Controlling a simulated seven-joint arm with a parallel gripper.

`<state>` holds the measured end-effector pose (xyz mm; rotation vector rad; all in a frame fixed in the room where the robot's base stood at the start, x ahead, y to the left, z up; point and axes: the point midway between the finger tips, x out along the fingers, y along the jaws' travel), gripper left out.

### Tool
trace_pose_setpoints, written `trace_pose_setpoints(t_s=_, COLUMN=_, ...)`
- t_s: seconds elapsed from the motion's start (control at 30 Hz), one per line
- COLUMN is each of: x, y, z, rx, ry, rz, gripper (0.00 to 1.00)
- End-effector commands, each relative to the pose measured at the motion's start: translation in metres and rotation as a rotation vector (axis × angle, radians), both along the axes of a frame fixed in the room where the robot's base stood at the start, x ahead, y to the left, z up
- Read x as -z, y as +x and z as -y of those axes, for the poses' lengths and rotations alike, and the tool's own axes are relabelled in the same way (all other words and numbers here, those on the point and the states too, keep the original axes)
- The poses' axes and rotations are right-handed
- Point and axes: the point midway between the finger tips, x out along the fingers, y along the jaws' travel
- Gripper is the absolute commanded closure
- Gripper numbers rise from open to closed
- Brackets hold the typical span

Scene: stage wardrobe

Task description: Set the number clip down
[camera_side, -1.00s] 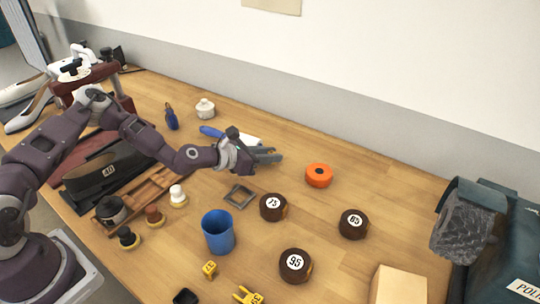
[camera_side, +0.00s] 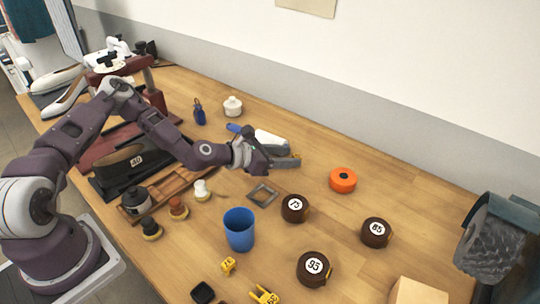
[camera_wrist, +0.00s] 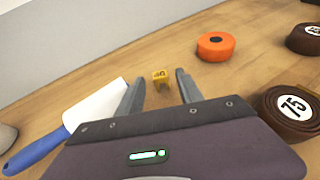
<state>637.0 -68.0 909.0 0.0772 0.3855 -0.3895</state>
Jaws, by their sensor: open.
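A small yellow number clip (camera_wrist: 161,77) stands on the wooden table in the wrist view, beyond and between my two fingertips. Its dark number is too small to read surely. My gripper (camera_wrist: 160,88) is open, with a finger on each side of the clip's line and a gap to each. In the side view my gripper (camera_side: 292,161) is low over the table, left of the orange tape roll, and the clip there is hidden or too small to tell. Two other yellow clips, one small (camera_side: 228,265) and one larger (camera_side: 264,296), lie near the front edge.
A white tool with a blue handle (camera_wrist: 35,153) lies close to my left finger. The orange roll (camera_side: 343,180) is to the right. Brown rolls marked 75 (camera_side: 295,209), 85 (camera_side: 375,233) and 95 (camera_side: 315,268), a blue cup (camera_side: 239,230) and a square frame (camera_side: 263,195) stand nearer.

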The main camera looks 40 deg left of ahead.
Motion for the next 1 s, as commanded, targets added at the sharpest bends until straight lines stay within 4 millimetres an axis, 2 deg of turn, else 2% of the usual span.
trace_pose_setpoints(t_s=0.2, x=-0.020, y=-0.045, z=-0.019, rx=-0.001, ry=-0.001, rz=-0.003, gripper=0.57)
trace_pose_setpoints(t_s=0.33, x=-0.029, y=-0.065, z=-0.028, rx=-0.001, ry=-0.001, rz=-0.002, gripper=0.57)
trace_pose_setpoints(t_s=0.5, x=-0.034, y=-0.076, z=-0.032, rx=0.000, ry=0.000, rz=0.000, gripper=0.57)
trace_pose_setpoints(t_s=0.67, x=-0.034, y=-0.077, z=-0.030, rx=0.020, ry=0.023, rz=0.001, gripper=0.57)
trace_pose_setpoints(t_s=0.77, x=-0.032, y=-0.087, z=-0.015, rx=0.174, ry=0.201, rz=0.001, gripper=0.57)
trace_pose_setpoints(t_s=0.87, x=-0.028, y=-0.111, z=0.000, rx=0.473, ry=0.551, rz=0.006, gripper=0.57)
trace_pose_setpoints(t_s=0.93, x=-0.031, y=-0.131, z=0.000, rx=0.699, ry=0.817, rz=0.009, gripper=0.57)
trace_pose_setpoints(t_s=1.0, x=-0.043, y=-0.150, z=-0.009, rx=0.913, ry=1.076, rz=0.010, gripper=0.57)
